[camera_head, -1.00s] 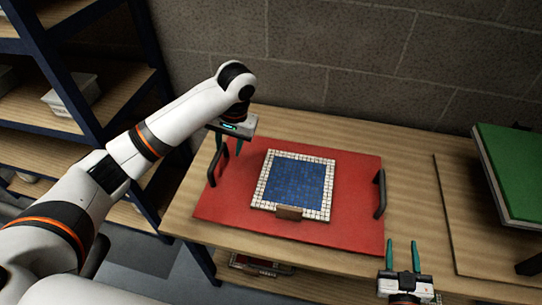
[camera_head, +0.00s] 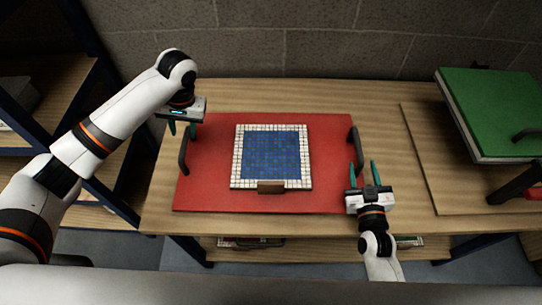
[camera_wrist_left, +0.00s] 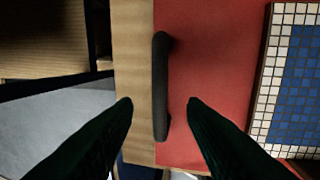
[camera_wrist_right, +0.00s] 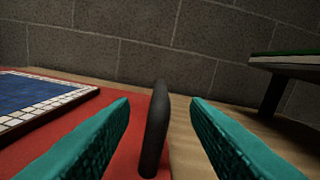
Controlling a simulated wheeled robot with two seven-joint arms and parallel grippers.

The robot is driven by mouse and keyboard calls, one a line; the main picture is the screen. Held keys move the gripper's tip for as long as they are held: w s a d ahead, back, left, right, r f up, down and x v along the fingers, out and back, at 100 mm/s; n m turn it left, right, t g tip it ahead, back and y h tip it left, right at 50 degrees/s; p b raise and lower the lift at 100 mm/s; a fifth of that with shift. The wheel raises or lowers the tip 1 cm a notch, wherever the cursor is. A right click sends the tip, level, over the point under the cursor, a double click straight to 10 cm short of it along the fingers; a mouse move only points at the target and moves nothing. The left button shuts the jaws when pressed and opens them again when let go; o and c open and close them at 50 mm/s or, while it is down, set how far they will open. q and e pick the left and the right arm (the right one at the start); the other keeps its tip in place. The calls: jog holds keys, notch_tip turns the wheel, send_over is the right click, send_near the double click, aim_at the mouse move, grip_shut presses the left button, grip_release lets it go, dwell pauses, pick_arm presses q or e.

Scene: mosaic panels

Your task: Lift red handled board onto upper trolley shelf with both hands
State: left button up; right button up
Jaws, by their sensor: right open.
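The red board (camera_head: 210,200) lies flat on the wooden table, with a dark handle on each side. A blue mosaic panel with a white tile border (camera_head: 272,156) rests on it. My left gripper (camera_head: 182,130) is open above the left handle (camera_head: 183,149). In the left wrist view that handle (camera_wrist_left: 160,85) lies between the open fingers (camera_wrist_left: 160,105), which look apart from it. My right gripper (camera_head: 368,173) is open near the right handle (camera_head: 355,148). In the right wrist view the handle (camera_wrist_right: 156,130) stands between the open fingers (camera_wrist_right: 160,108), ahead of them.
A green-topped panel (camera_head: 495,105) stands raised at the right over a thin wooden board (camera_head: 425,150). Dark-framed shelving (camera_head: 75,75) is at the left. A block wall (camera_head: 330,50) closes the back. Bare table (camera_head: 300,98) shows behind the red board.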

aim_at(184, 140)
pick_arm(q)
jog(key=f, duration=0.3)
jog(key=a+f, duration=0.1)
jog(key=f, duration=0.2)
jog(key=shift+a+f, duration=0.2)
jog(key=shift+f, duration=0.2)
pick_arm(e)
jog(key=w, duration=0.7)
jog(key=shift+a, duration=0.1)
pick_arm(q)
jog(key=shift+c, duration=0.4)
pick_arm(e)
jog(key=shift+c, duration=0.4)
pick_arm(q)
grip_shut()
pick_arm(e)
grip_shut()
jog(key=shift+s, duration=0.1)
pick_arm(q)
jog(key=shift+r, duration=0.1)
jog(key=shift+w+r, duration=0.2)
pick_arm(e)
jog(key=shift+r, duration=0.25)
